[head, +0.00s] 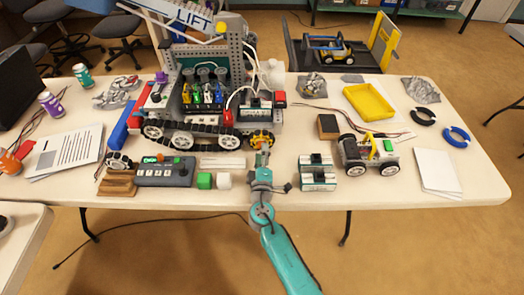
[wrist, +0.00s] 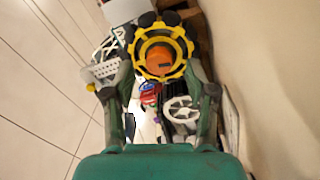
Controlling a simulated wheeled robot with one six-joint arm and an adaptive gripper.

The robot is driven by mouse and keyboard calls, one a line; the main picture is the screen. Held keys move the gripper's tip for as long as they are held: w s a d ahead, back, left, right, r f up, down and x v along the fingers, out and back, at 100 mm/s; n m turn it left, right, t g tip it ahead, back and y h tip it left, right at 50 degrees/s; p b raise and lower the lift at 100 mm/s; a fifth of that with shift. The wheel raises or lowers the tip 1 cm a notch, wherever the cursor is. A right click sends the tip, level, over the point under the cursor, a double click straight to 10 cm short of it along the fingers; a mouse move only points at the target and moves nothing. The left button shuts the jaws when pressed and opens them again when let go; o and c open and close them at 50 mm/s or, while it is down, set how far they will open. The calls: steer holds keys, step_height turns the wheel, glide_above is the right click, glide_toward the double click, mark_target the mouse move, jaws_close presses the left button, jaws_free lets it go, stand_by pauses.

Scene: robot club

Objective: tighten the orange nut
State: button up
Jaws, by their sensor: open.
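The orange nut (wrist: 159,60) sits in the centre of a yellow toothed wheel (wrist: 157,32) in the wrist view. In the head view the yellow wheel (head: 261,138) is at the right end of the tracked robot (head: 205,115); the nut is too small to tell there. My gripper (wrist: 160,82) is open, its fingers reaching up on both sides below the wheel's sides. Nothing is seen between the fingertips but the nut and wheel beyond. In the head view my gripper (head: 262,158) is just in front of the wheel; whether it touches cannot be told.
Battery-like blocks (head: 318,172) and a small wheeled car (head: 369,152) stand to the right. The table's front edge (head: 300,204) is close.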

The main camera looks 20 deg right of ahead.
steer(key=v, duration=1)
steer(key=shift+s, duration=0.2)
steer(key=shift+f, duration=0.1)
